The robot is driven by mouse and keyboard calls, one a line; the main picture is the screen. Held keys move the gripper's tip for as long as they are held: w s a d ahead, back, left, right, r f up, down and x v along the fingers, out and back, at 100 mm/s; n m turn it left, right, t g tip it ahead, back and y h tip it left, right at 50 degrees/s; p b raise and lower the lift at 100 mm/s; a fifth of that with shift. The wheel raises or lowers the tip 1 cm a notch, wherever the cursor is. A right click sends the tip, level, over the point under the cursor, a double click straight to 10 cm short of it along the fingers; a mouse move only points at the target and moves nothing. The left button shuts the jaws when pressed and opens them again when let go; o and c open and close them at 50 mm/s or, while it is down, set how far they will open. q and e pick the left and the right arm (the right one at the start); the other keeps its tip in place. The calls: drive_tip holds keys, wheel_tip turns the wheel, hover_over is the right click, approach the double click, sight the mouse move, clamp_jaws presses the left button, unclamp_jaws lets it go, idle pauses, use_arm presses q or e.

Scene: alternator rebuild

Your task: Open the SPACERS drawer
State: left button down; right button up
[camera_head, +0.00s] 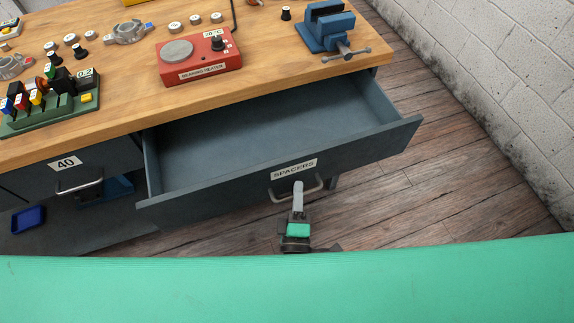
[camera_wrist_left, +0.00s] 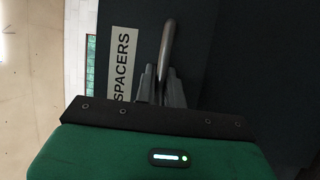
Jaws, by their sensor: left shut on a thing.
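The SPACERS drawer (camera_head: 345,158) is pulled out from under the bench, and its grey interior looks empty. Its white SPACERS label (camera_head: 294,169) is on the front; the label also shows in the left wrist view (camera_wrist_left: 121,66). My left gripper (camera_head: 298,190) is at the drawer's metal bar handle (camera_head: 318,187), below the label. In the left wrist view, the fingers of my left gripper (camera_wrist_left: 160,83) are closed around the handle (camera_wrist_left: 167,45). My right gripper is in neither view.
The wooden bench top (camera_head: 120,95) holds a red bearing heater (camera_head: 200,60), a blue vise (camera_head: 330,27) and a green rack (camera_head: 50,112) of small parts. Wooden floor (camera_head: 440,170) is clear at the right, before a block wall (camera_head: 510,90).

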use_arm(q)
drive_tip(key=s+d, duration=0.2)
drive_tip(key=s, duration=0.5)
drive_tip(key=shift+s+d, duration=0.25)
drive_tip(key=shift+s, duration=0.1)
drive_tip(key=c, duration=1.8)
unclamp_jaws()
